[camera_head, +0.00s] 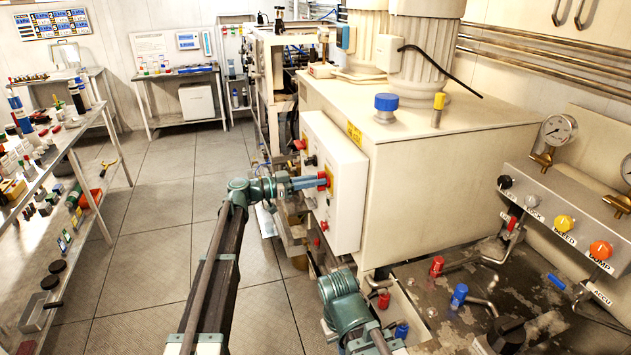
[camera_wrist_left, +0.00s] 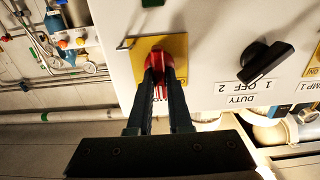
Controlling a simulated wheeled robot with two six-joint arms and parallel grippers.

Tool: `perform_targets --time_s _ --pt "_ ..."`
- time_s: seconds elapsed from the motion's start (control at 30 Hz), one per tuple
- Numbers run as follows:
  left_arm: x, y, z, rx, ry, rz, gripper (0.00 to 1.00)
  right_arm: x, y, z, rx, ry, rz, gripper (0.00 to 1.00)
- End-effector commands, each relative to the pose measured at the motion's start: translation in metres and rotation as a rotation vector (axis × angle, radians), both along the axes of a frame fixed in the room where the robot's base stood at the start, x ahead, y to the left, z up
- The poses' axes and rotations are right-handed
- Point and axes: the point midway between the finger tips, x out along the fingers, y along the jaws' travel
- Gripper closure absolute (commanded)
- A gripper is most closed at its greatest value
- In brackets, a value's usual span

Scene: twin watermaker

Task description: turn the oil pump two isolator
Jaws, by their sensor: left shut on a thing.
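My left gripper (camera_head: 322,181) is at the front face of the white control box (camera_head: 345,215) in the head view. It is shut on a red isolator handle (camera_head: 329,178), which sits on a yellow square plate. In the left wrist view, both fingers of the gripper (camera_wrist_left: 160,82) close around the red handle (camera_wrist_left: 157,58), with the yellow plate (camera_wrist_left: 176,46) behind it. The fingers hide part of the handle, and its own label is not readable. Of my right arm only a teal link shows at the bottom of the head view; its gripper is not seen.
A black duty selector knob (camera_wrist_left: 266,62) is beside the held handle. A valve panel (camera_head: 560,215) with coloured knobs and gauges stands at the right. Red and blue capped fittings (camera_head: 459,295) rise from the tank top. The tiled floor (camera_head: 150,235) at left is clear.

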Motion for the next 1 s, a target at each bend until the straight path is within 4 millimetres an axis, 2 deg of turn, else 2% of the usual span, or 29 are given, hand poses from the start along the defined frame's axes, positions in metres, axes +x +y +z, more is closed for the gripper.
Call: perform_targets --time_s 0.27,0.47,1.0 --pt "0.0003 0.0003 0.0 -0.007 0.023 0.0 1.0 0.0 0.0 0.0 0.0 0.0 0.0 1.0" --pt "0.0013 0.0006 -0.0002 -0.038 0.117 0.0 1.0 0.0 0.0 -0.0002 0.0 0.0 0.0 1.0" --pt "0.005 0.002 -0.0019 -0.191 0.589 0.001 1.0 0.0 0.0 -0.002 0.0 0.0 0.0 1.0"
